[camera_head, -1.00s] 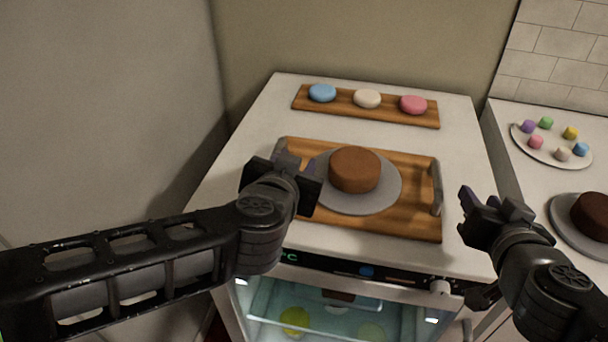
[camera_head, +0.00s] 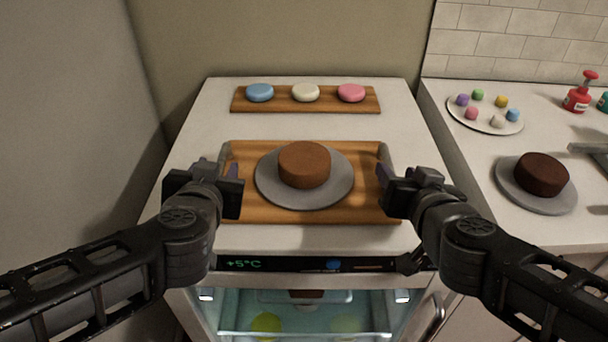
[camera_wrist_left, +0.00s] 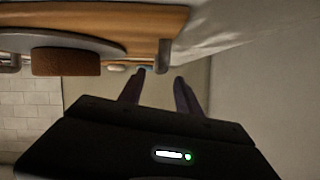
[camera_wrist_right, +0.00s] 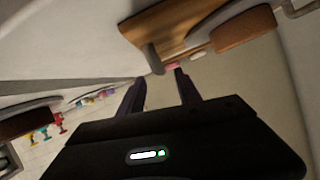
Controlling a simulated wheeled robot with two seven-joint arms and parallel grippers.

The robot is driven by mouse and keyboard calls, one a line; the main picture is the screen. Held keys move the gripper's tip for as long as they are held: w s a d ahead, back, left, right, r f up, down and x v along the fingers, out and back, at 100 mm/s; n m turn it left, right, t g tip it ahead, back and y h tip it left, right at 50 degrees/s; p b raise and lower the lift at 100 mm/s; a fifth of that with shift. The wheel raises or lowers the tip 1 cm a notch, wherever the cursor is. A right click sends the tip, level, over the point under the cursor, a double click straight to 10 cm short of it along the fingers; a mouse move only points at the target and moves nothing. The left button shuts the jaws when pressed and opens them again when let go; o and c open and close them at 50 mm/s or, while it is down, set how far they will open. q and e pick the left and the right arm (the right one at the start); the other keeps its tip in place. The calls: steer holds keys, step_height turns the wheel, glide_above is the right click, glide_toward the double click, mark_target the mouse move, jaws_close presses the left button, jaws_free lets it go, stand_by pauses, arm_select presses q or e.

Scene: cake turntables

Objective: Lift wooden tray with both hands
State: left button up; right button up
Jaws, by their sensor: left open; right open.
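The wooden tray (camera_head: 262,214) lies flat on the white counter and has a grey handle at each end. On it is a grey round plate (camera_head: 342,190) with a brown cake (camera_head: 304,165). My left gripper (camera_head: 232,170) is open at the tray's left handle. In the left wrist view that handle (camera_wrist_left: 162,56) is close to the fingertips (camera_wrist_left: 160,76). My right gripper (camera_head: 384,174) is open at the tray's right handle (camera_head: 385,154). In the right wrist view the handle (camera_wrist_right: 155,58) is near the fingertips (camera_wrist_right: 160,78). I cannot tell whether either handle lies between the fingers.
A narrow board (camera_head: 279,105) with blue, cream and pink pieces is behind the tray. The right counter holds a plate of small colored sweets (camera_head: 468,118), a dark cake (camera_head: 541,174) and a red bottle (camera_head: 578,98). A wall stands close on the left. A glass-front fridge (camera_head: 300,318) is below.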

mark_target(222, 155)
arm_select(q)
steer(key=x, duration=0.6)
steer(key=shift+w+f, duration=0.25)
steer(key=shift+w, duration=0.1)
arm_select(e)
steer(key=x, duration=0.6)
steer(key=shift+w+f, duration=0.15)
steer(key=shift+w, duration=0.25)
arm_select(q)
steer(key=shift+c, duration=0.5)
arm_select(e)
steer(key=shift+c, duration=0.4)
arm_select(q)
jaws_close()
arm_select(e)
jaws_close()
arm_select(q)
steer(key=shift+r, duration=0.1)
